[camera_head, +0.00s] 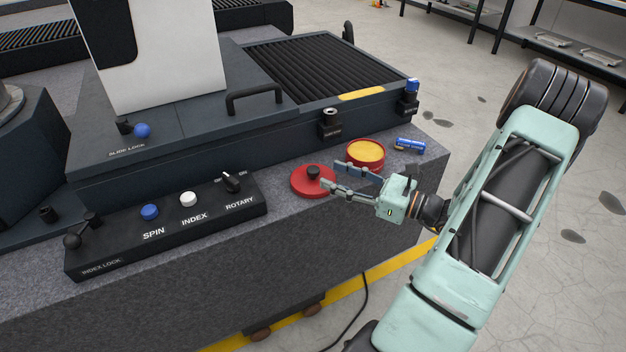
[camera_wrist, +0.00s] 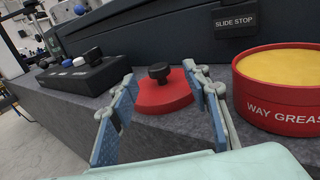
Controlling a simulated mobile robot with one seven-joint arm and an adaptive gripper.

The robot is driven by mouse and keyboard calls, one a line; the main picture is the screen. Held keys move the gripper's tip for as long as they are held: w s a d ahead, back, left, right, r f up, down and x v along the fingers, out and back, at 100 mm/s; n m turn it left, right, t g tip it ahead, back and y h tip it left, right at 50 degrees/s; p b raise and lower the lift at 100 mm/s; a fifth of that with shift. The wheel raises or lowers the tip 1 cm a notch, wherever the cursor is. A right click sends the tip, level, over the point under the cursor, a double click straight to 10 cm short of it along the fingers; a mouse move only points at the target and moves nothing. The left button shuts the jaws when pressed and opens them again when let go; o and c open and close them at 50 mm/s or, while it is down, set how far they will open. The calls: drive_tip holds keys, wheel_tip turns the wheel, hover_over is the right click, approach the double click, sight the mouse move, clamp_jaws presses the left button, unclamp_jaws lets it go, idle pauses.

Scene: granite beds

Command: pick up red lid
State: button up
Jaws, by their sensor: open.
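The red lid (camera_head: 309,183) is a flat round disc with a black knob on top. It lies on the granite ledge in front of the dark machine, and in the wrist view the lid (camera_wrist: 160,97) sits beyond and between my fingers. My gripper (camera_head: 343,179) is open, its two fingers pointing at the lid from the right, one on each side of the view line. In the wrist view my gripper (camera_wrist: 160,110) shows its blue pads apart with nothing held. The near finger overlaps the lid's right edge in the head view; I cannot tell if it touches.
The red way grease tin (camera_head: 366,153), filled with yellow, stands close behind my gripper. A blue cylinder (camera_head: 409,145) lies to its right. The control box (camera_head: 165,222) with knobs stands left of the lid. The machine wall rises behind, and the granite edge (camera_head: 300,205) is in front.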

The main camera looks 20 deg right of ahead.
sight(313, 169)
drive_tip(key=x, duration=0.2)
drive_tip(key=b+x, duration=0.1)
drive_tip(key=x, duration=0.1)
drive_tip(key=b+x, duration=0.1)
drive_tip(key=x, duration=0.1)
drive_tip(key=shift+s+a+f, duration=0.1)
drive_tip(key=shift+a+f, duration=0.05)
drive_tip(key=shift+f, duration=0.15)
drive_tip(key=shift+w+a, duration=0.2)
drive_tip(key=shift+w, duration=0.1)
drive_tip(key=shift+r, duration=0.1)
drive_tip(key=c, duration=1.2)
drive_tip(key=shift+r, duration=0.1)
